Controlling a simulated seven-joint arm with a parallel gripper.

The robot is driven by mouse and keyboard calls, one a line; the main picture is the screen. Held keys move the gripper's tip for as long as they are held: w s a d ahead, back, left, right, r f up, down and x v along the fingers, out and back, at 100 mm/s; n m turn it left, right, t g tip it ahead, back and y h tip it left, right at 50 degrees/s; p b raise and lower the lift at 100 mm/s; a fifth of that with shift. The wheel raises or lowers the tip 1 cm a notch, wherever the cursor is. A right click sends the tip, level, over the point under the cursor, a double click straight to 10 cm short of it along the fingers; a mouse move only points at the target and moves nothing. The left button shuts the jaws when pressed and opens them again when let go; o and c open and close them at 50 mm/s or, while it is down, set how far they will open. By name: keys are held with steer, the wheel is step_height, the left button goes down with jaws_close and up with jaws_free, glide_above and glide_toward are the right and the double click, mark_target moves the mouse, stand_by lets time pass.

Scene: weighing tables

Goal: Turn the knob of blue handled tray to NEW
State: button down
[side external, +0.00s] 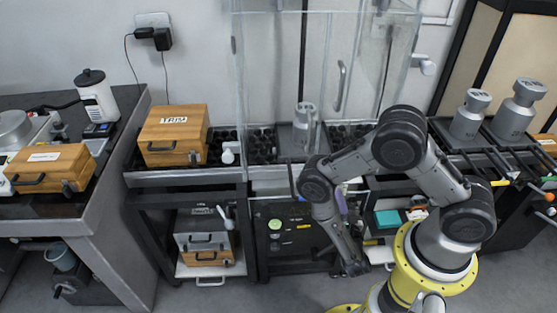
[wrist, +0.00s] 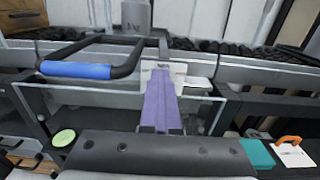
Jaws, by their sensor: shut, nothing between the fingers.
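My gripper (wrist: 163,84) is shut and empty, its purple fingers pressed together and pointing at the front of the tray. A pale plate (wrist: 181,68) with small, unreadable marks shows around and behind the fingertips. I cannot tell whether the fingers touch it. The knob is not clearly visible; the fingers may cover it. The blue handle (wrist: 75,70) on its black bar sticks out to the left of the fingers, apart from them. In the side external view, purple (side external: 341,201) shows beside my arm below the glass case, and the knob cannot be made out.
A grey weight (side external: 303,124) stands inside the glass case (side external: 268,60), above the tray. A wooden box (side external: 174,136) stands at the left. Two larger weights (side external: 470,114) (side external: 519,108) stand at the right. A teal block (wrist: 256,153) and an orange-handled item (wrist: 292,152) lie low at the right.

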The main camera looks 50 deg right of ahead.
steer(key=shift+s+d, duration=0.25)
steer(key=shift+s, duration=0.1)
steer(key=shift+d+r, duration=0.1)
steer(key=v, duration=0.6)
steer(key=shift+r, duration=0.35)
stand_by(0.4)
